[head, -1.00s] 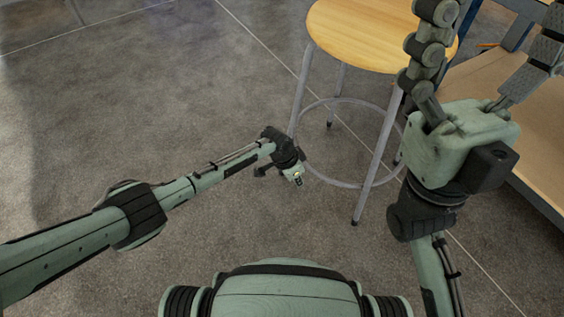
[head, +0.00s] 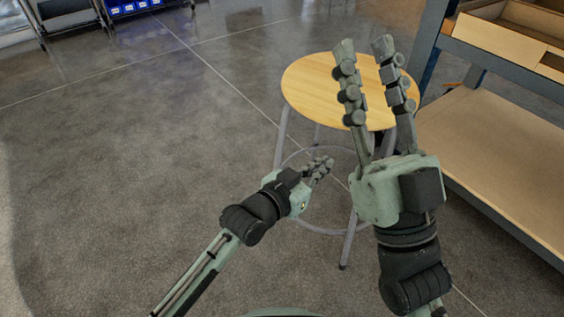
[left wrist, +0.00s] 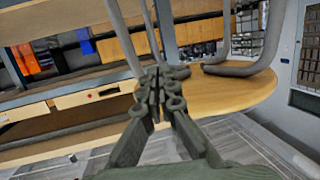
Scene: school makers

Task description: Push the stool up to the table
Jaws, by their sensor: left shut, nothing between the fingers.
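The stool (head: 310,88) has a round light-wood seat, grey metal legs and a ring low down. It stands upright on the floor ahead of me. My left gripper (head: 322,166) is shut and empty, below the seat in the picture and overlapping the stool's legs and ring; contact cannot be told. In the left wrist view its shut fingers (left wrist: 162,78) lie across the stool, whose seat (left wrist: 225,95) appears with legs rising above it, upside down. My right gripper (head: 364,48) is open, its two fingers apart, covering part of the seat. The table (head: 478,78) is at the right.
The table has a grey-blue frame, a wooden lower shelf (head: 500,150) and a wooden tray (head: 510,35) on top. A rack with blue bins (head: 130,6) stands at the far back left. The floor (head: 120,150) on the left is clear.

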